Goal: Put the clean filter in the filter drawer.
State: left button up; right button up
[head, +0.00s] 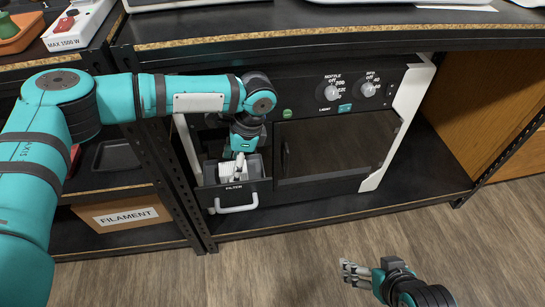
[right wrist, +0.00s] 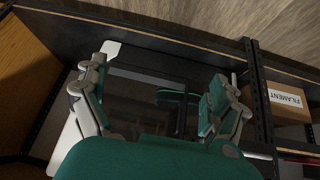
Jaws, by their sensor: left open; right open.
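The filter drawer (head: 262,190), labelled FILTER with a white handle, is pulled open at the lower left of the black printer. My left gripper (head: 238,169) points down into the drawer with open fingers. A pale, light grey shape shows in the drawer around the fingertips; it may be the clean filter, but the fingers overlap it and I cannot tell its outline. My right gripper (head: 350,272) is open and empty above the floor, in front of the printer. It also shows in the right wrist view (right wrist: 152,90), with nothing between its fingers.
The printer door (head: 325,148) is shut, with knobs (head: 368,90) above it. A box labelled FILAMENT (head: 122,217) and a dark tray (head: 115,155) are on the left shelves. A black rack post stands between them and the printer. The floor in front is clear.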

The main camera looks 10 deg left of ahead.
pick_arm(q)
jog(key=d, duration=0.2)
jog(key=w+d, duration=0.1)
jog(key=d, duration=0.1)
jog(key=d+p, duration=0.1)
jog(key=d, duration=0.2)
jog(key=shift+w, duration=0.3)
jog(key=s+d+f+h, duration=0.4)
jog(key=s+d, duration=0.4)
jog(key=s, duration=0.1)
jog(key=s+d+f+h, duration=0.4)
jog(key=s+d, duration=0.5)
jog(key=s+a+n+t+y, duration=0.1)
jog(key=s+a+n, duration=0.2)
jog(key=a, duration=0.7)
jog(key=s+a+n+t+y, duration=0.2)
jog(key=a+n, duration=0.3)
jog(key=a, duration=0.5)
jog(key=s+a+n+t+y, duration=0.1)
jog(key=s+a+n, duration=0.3)
jog(key=a, duration=0.6)
jog(key=shift+f+n+y, duration=0.3)
jog(key=shift+n, duration=0.1)
pick_arm(e)
jog(key=s+d+f+g, duration=0.1)
jog(key=s+g, duration=0.2)
jog(key=s, duration=0.3)
jog(key=shift+d+h, duration=0.4)
jog(key=shift+f, duration=0.1)
